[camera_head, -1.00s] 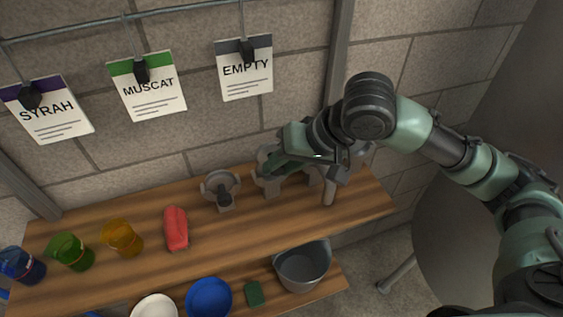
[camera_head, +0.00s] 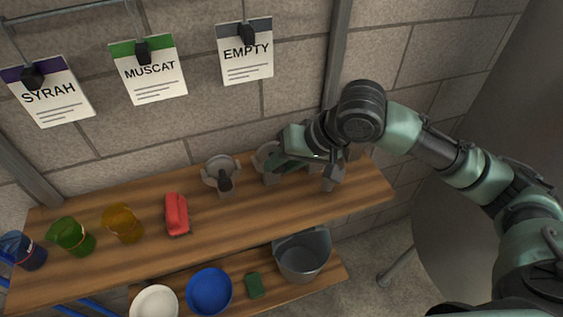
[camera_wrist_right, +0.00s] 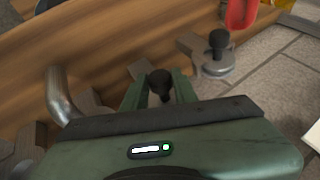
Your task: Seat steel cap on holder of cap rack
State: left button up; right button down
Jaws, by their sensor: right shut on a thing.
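My right gripper (camera_head: 287,163) is at the middle holder (camera_head: 265,157) of the cap rack, near the back of the shelf. In the right wrist view its two green fingers (camera_wrist_right: 160,98) are closed around a black knob (camera_wrist_right: 160,84), which looks like the knob of the steel cap. The cap's steel body is hidden by the gripper, so I cannot tell whether it touches the holder. The left holder (camera_head: 209,185) carries a grey round cap with a black knob (camera_head: 224,181); it also shows in the right wrist view (camera_wrist_right: 217,65). My left gripper is out of view.
A red object (camera_head: 176,214), an amber cup (camera_head: 124,223), a green cup (camera_head: 72,237) and a blue cup (camera_head: 24,251) stand left on the wooden shelf (camera_head: 255,215). A bent metal piece (camera_wrist_right: 61,97) rises near the right fingers. The lower shelf holds bowls and a bucket (camera_head: 303,256).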

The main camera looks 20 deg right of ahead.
dwell(0.4)
jog(key=shift+f, duration=0.5)
dwell(0.3)
jog(key=c, duration=1)
grip_release()
jog(key=shift+c, duration=0.2)
jog(key=v, duration=0.7)
jog(key=shift+r, duration=0.35)
jog(key=shift+s+d+f, duration=0.1)
jog(key=shift+s, duration=0.05)
